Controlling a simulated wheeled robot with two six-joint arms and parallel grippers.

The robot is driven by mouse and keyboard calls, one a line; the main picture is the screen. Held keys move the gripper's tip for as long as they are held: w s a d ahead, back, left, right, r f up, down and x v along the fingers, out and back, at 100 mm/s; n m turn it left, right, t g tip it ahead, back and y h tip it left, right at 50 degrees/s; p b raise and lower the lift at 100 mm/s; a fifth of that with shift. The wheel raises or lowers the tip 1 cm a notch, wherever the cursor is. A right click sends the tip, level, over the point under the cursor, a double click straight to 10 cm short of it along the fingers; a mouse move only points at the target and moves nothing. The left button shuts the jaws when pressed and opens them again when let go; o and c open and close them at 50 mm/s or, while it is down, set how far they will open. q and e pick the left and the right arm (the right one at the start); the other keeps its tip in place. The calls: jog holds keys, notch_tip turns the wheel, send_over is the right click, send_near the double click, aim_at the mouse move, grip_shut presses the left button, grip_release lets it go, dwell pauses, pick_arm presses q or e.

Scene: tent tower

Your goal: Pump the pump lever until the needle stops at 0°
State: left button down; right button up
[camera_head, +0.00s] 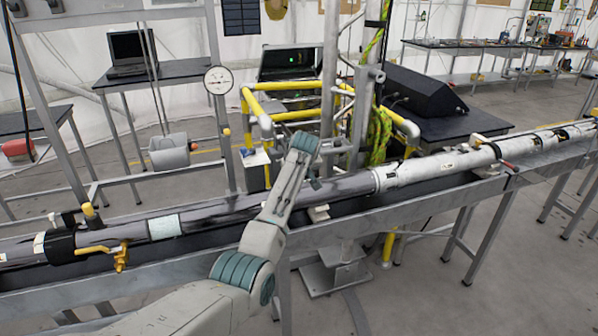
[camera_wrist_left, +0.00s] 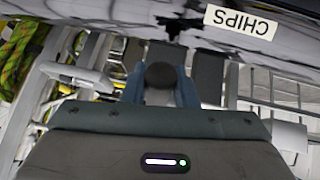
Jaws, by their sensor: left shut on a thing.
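A round white gauge (camera_head: 218,80) stands on a post left of centre in the head view. Its needle is too small to read. My left arm reaches up from the bottom of the head view, and its wrist end hides most of my left gripper. In the left wrist view my left gripper (camera_wrist_left: 160,88) is shut around a dark round knob (camera_wrist_left: 161,75), which looks like the end of the pump lever. The rest of the lever is hidden. My right gripper is in neither view.
A long horizontal pipe (camera_head: 229,207) lies along a metal frame beside my arm. A yellow valve handle (camera_head: 121,256) sits on its left part. Yellow rails (camera_head: 262,118) and a green rope (camera_head: 379,140) stand behind.

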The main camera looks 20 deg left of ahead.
pick_arm(q)
jog(key=shift+s+f, duration=0.1)
jog(key=shift+f, duration=0.2)
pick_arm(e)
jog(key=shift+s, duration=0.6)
pick_arm(q)
jog(key=c, duration=1.1)
grip_release()
jog(key=shift+c, duration=0.2)
jog(key=shift+r, duration=0.15)
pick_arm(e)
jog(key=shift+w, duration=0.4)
pick_arm(q)
jog(key=shift+s, duration=0.1)
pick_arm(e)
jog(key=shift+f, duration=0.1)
pick_arm(q)
jog(key=b+v, duration=0.3)
jog(key=v, duration=0.8)
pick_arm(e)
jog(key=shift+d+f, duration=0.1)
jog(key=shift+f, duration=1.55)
